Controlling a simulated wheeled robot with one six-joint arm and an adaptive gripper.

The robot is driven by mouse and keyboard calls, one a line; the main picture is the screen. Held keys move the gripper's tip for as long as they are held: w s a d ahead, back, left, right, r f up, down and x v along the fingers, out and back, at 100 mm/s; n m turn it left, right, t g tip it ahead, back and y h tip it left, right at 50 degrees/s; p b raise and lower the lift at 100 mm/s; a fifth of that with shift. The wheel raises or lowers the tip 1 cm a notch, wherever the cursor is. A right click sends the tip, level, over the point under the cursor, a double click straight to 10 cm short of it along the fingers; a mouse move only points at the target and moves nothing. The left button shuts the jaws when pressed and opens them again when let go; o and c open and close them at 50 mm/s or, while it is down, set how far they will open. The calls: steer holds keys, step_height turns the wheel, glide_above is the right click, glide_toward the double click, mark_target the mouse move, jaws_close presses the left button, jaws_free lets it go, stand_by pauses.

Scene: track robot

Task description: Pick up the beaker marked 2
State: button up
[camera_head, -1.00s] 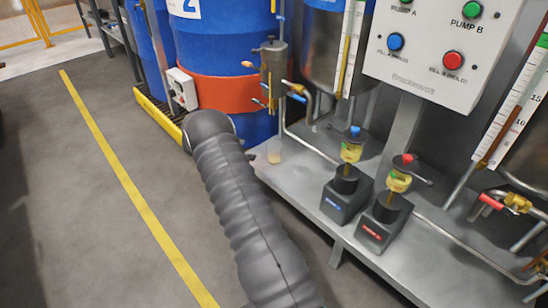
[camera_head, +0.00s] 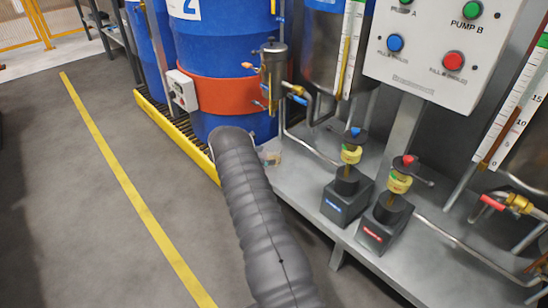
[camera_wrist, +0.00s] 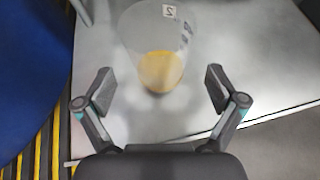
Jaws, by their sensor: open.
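The clear beaker (camera_wrist: 158,45) carries a small label with a 2 and holds a little yellow-orange liquid at its bottom. It stands on the grey metal shelf (camera_wrist: 240,75) in the wrist view. My gripper (camera_wrist: 160,88) is open, its two fingers apart at the left and right, on the near side of the beaker. Nothing is between the fingertips except the near lower part of the beaker in the picture; I cannot tell the exact depth. My gripper is hidden there.
A blue drum (camera_head: 225,45) with a red-orange band stands behind, on a yellow-edged grating. Two pumps, blue-marked (camera_head: 346,195) and red-marked (camera_head: 384,218), stand on the shelf to the right. Pipes and a valve (camera_head: 273,70) hang above the beaker. The floor at left is clear.

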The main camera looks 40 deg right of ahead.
mark_target(274, 156)
steer(key=x, duration=0.4)
steer(key=shift+d+f, duration=0.25)
steer(key=shift+f, duration=0.15)
steer(key=c, duration=1.4)
steer(key=shift+r, duration=0.2)
